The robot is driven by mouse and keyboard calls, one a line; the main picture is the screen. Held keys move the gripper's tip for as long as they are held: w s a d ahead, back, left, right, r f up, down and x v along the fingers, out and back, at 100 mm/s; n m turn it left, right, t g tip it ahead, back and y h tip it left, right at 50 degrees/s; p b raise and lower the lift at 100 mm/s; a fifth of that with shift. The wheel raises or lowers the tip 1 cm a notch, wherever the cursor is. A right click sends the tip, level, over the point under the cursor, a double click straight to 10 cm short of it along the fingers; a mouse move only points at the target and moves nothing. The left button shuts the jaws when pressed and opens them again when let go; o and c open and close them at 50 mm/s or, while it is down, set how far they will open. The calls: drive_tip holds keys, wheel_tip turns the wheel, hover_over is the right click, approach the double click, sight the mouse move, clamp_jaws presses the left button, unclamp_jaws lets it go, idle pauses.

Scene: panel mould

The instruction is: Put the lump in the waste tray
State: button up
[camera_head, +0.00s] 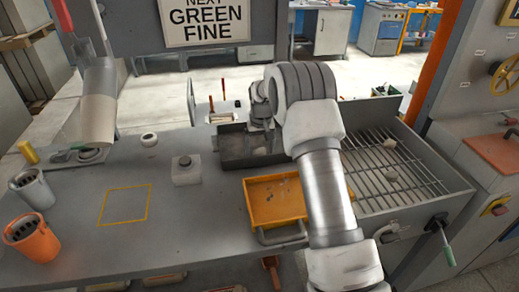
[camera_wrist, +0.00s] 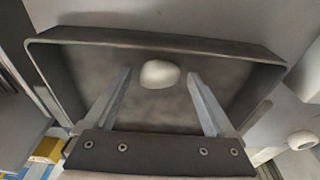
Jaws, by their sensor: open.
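My gripper (camera_head: 262,128) is above the dark grey metal tray (camera_head: 232,163) at the back of the bench, partly hidden by my own arm. In the wrist view my gripper (camera_wrist: 160,100) is open, its two fingers apart. A pale rounded lump (camera_wrist: 160,74) shows between and beyond the fingertips, against the floor of the dark tray (camera_wrist: 150,36); no finger visibly touches it. I cannot make the lump out in the head view. A yellow tray (camera_head: 262,216) with a few small dark bits stands nearer. No label shows which is the waste tray.
A metal grate (camera_head: 420,195) at right carries pale chunks (camera_head: 390,143). A white ring (camera_head: 148,139), a white block (camera_head: 187,172), a grey cup (camera_head: 33,190) and an orange cup (camera_head: 33,240) stand on the bench. A yellow outlined square (camera_head: 126,205) is empty.

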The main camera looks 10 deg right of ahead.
sight(261, 152)
wheel_tip(261, 152, up, 11)
drive_tip(key=s, duration=0.2)
drive_tip(key=s+a+r+t, duration=0.1)
drive_tip(key=s+r+t, duration=0.1)
drive_tip(key=s+r, duration=1.4)
drive_tip(key=s+f+t, duration=0.1)
drive_tip(key=s+f, duration=0.2)
drive_tip(key=s, duration=2)
drive_tip(key=shift+s+a+t, duration=0.25)
drive_tip(key=shift+a+t, duration=0.05)
drive_tip(key=shift+t, duration=0.1)
drive_tip(key=c, duration=0.6)
drive_tip(key=shift+s+d, duration=0.1)
drive_tip(key=shift+d, duration=0.05)
